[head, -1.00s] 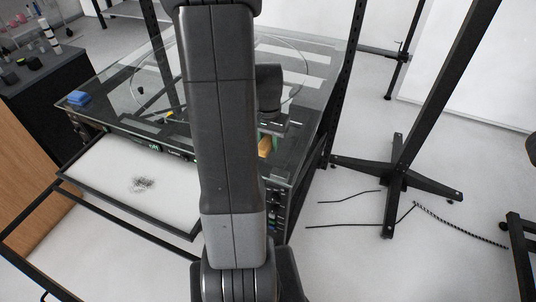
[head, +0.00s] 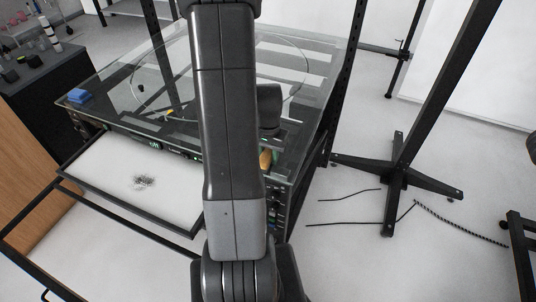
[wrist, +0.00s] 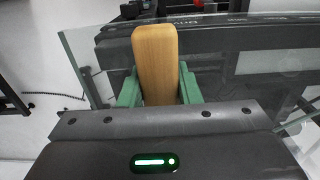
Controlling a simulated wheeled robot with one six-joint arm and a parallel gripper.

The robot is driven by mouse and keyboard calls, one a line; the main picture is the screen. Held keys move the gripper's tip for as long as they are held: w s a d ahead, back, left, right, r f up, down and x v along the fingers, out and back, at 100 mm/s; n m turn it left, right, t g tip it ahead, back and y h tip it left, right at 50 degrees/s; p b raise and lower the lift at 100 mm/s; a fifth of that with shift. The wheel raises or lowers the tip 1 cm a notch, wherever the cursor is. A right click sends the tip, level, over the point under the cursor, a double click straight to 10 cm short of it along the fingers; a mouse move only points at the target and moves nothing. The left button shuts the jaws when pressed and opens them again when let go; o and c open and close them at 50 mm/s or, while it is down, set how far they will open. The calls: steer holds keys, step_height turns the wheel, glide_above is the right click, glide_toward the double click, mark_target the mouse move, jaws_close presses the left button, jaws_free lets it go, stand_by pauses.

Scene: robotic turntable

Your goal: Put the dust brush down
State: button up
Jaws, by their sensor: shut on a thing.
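The dust brush shows as a tan wooden piece between the green fingers of my gripper (wrist: 158,88) in the wrist view; the visible brush part (wrist: 156,55) points toward the top of the picture. My gripper is shut on it. In the head view, a small part of the brush (head: 265,159) shows just right of my arm, near the right front edge of the glass-topped turntable table (head: 115,92). My arm hides most of the gripper there. Bristles are not visible, and I cannot tell whether the brush touches the glass.
A white tray (head: 110,175) with a dark scribble-like patch sticks out at the front left. A dark counter (head: 48,90) with small items stands at the left. A black stand (head: 396,175) and cables occupy the floor at right.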

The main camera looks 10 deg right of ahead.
mark_target(268, 151)
steer(key=o, duration=0.8)
steer(key=shift+s+f, duration=0.1)
steer(key=o, duration=0.3)
steer(key=shift+a+f, duration=0.1)
steer(key=shift+a, duration=0.05)
steer(key=shift+s, duration=0.1)
steer(key=shift+d+r+p, duration=0.25)
steer(key=shift+r+p, duration=0.1)
steer(key=shift+p, duration=0.1)
step_height(268, 151, up, 12)
steer(key=shift+w, duration=0.2)
steer(key=shift+a, duration=0.1)
step_height(268, 151, down, 12)
steer(key=shift+f, duration=0.1)
